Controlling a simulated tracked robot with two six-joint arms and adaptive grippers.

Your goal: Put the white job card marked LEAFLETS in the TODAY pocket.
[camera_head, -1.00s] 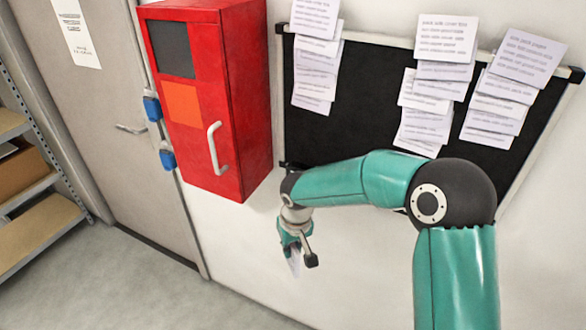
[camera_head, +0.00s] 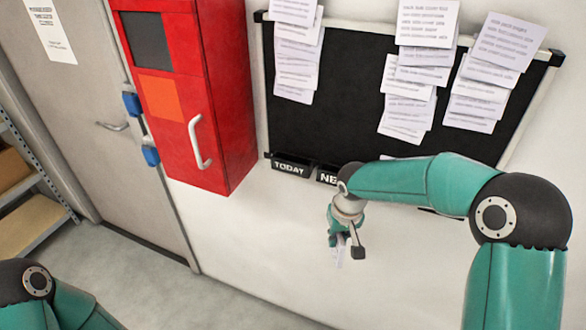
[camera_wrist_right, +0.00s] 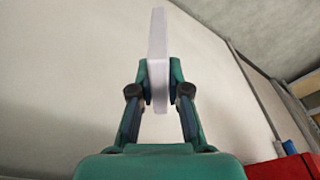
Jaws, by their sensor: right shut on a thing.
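My right gripper (camera_head: 338,240) is shut on a white card (camera_head: 340,256), which sticks out below its fingers in the head view. In the right wrist view the card (camera_wrist_right: 158,45) stands nearly edge-on between the two fingers (camera_wrist_right: 159,88), so its marking cannot be read. The TODAY pocket (camera_head: 293,168) is a small black holder with white lettering at the lower left of the black board. The gripper and card are to the right of and below it in the picture, apart from it. My left gripper is out of view.
The black board (camera_head: 325,100) carries columns of white cards at its top. A pocket lettered "NE" (camera_head: 326,177) beside TODAY is partly hidden by my right arm. A red cabinet (camera_head: 220,100) with a handle juts out left of the board. White wall below is clear.

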